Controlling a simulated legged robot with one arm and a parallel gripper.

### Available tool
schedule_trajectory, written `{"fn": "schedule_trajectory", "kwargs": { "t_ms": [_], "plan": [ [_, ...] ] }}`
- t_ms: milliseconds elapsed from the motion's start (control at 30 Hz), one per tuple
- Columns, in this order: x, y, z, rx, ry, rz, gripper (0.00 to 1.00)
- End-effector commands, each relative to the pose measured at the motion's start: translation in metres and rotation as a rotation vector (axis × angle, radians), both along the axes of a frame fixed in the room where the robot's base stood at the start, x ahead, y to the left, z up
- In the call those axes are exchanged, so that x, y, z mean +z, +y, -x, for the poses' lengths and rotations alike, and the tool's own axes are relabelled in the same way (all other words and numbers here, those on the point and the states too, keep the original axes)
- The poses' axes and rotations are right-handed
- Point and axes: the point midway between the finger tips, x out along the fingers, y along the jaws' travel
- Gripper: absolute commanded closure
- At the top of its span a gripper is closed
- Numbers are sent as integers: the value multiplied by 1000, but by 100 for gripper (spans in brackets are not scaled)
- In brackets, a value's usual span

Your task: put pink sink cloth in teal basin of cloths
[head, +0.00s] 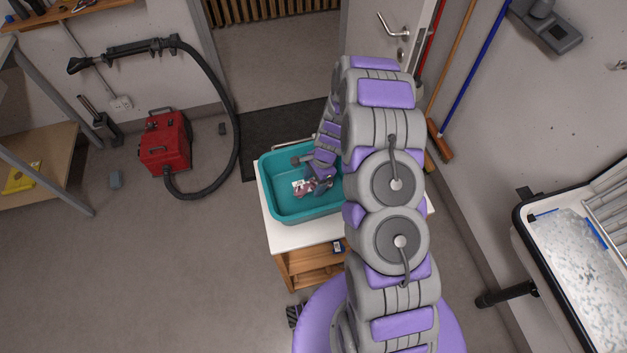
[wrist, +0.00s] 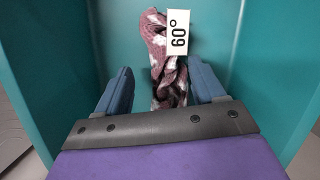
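The pink sink cloth (wrist: 168,60) is mauve-pink with white patches, crumpled, with a white label reading 60°. It is inside the teal basin (wrist: 240,20); in the head view the cloth (head: 306,191) shows low in the basin (head: 275,196). My gripper (wrist: 160,88) is over the basin, its blue fingers apart on either side of the cloth's near end. A gap shows between the left finger and the cloth. My gripper (head: 309,178) partly covers the basin's right side in the head view. I cannot tell whether the cloth rests fully on the basin floor.
The basin stands on a white-topped wooden cabinet (head: 290,238). A red vacuum (head: 165,143) with a black hose is on the floor at left. A tub with pale, speckled contents (head: 570,265) is at right. Brooms lean on the right wall.

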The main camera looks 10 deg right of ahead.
Motion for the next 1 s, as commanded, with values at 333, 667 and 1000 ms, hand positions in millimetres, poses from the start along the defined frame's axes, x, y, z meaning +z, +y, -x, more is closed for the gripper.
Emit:
{"fn": "schedule_trajectory", "kwargs": {
  "t_ms": [333,667,1000],
  "plan": [
    [2,0,0,1,0,0,25],
    [52,-14,-3,1,-4,-1,25],
    [112,-26,-6,1,-1,4,25]
  ]
}}
